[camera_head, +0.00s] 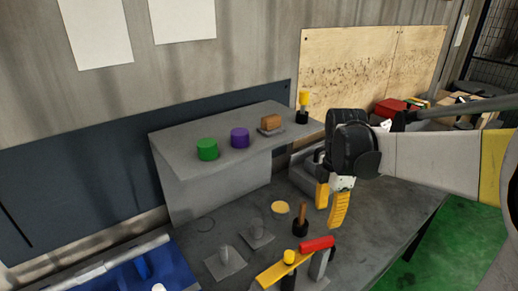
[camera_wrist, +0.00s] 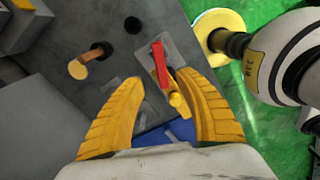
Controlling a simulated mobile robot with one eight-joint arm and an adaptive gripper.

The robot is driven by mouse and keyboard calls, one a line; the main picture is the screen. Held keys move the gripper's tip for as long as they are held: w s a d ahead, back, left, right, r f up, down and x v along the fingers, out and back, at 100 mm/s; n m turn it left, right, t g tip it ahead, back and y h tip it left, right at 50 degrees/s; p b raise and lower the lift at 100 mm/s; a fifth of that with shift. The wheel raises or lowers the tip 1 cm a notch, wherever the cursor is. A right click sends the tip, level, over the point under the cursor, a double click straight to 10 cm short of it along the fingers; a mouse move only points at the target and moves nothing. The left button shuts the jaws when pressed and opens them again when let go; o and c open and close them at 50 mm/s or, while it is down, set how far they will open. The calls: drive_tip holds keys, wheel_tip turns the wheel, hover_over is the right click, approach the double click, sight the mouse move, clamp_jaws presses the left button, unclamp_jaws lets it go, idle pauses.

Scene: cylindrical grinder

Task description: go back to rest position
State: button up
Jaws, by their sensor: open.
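My gripper (camera_head: 330,203) has yellow fingers and hangs over the right part of the grey workbench. Its fingers are spread apart with nothing between them in the head view. In the wrist view my gripper (camera_wrist: 163,115) is also open, and a red and yellow clamp-like tool (camera_wrist: 162,68) shows beyond the gap between the fingertips. The same tool (camera_head: 316,244) stands on the bench in front of and below the gripper in the head view. A wooden-handled piece (camera_head: 301,217) stands in a black holder just left of the fingers, apart from them as far as I can tell.
A blue bin (camera_head: 120,278) is at the lower left. Green floor (camera_head: 440,245) is open at the right.

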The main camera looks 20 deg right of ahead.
drive_tip(key=shift+a, duration=0.1)
drive_tip(key=s+a+f+m+t+b, duration=0.1)
drive_tip(key=s+a+m+t+b, duration=0.2)
drive_tip(key=a+m, duration=0.3)
drive_tip(key=s+a+f+m+t+b, duration=0.2)
drive_tip(key=a+m, duration=0.5)
drive_tip(key=m, duration=0.4)
drive_tip(key=shift+s+f+t+b, duration=0.25)
drive_tip(key=shift+s+t+b, duration=0.6)
drive_tip(key=shift+s, duration=0.9)
drive_tip(key=shift+a, duration=0.1)
